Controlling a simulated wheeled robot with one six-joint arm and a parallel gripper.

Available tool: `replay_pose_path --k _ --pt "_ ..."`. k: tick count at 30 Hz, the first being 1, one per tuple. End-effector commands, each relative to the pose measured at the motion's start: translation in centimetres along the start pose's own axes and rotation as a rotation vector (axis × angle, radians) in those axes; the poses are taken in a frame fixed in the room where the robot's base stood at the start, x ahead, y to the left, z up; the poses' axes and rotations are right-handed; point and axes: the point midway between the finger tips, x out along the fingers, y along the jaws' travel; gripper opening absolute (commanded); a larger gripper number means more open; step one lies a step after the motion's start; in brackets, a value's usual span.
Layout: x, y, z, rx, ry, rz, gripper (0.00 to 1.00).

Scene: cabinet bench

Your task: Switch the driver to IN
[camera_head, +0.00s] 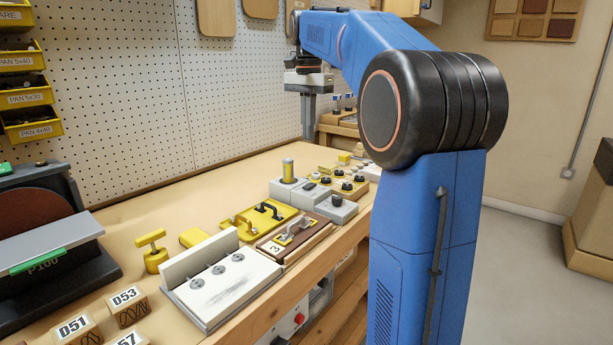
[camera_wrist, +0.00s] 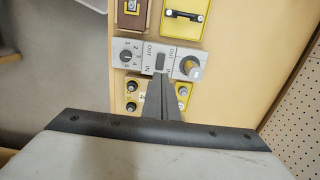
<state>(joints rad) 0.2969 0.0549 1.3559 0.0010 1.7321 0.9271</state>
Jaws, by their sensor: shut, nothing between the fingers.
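A grey panel of adjoining blocks lies on the bench, with OUT and IN lettering and a dark oblong switch (camera_wrist: 160,62) in its middle block. In the wrist view a small numbered dial (camera_wrist: 125,57) is to the left of the switch and a large round knob (camera_wrist: 190,66) is to its right. In the head view this appears to be the grey blocks (camera_head: 312,194), with a yellow-banded cylinder (camera_head: 288,170) on one. My gripper (camera_head: 309,137) is shut and empty, pointing down above the bench. Its fingertips (camera_wrist: 161,76) appear just below the switch in the wrist view, partly hiding the lower lettering. Contact and switch position cannot be told.
A board with several black knobs (camera_wrist: 131,86) lies partly under my fingers. A yellow plate with a black handle (camera_wrist: 184,15) and a brown block (camera_wrist: 132,15) are on the other side of the panel. A pegboard (camera_head: 240,90) stands behind the bench.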

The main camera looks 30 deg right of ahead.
Motion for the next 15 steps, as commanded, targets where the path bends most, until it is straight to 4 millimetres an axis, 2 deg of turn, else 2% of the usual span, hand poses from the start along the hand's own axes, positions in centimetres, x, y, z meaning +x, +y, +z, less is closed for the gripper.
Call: replay_pose_path --k 9,15 --pt "0.2 0.0 0.0 -0.001 0.000 0.000 0.00" --pt "2.3 0.1 0.1 -0.001 -0.001 0.001 0.00"
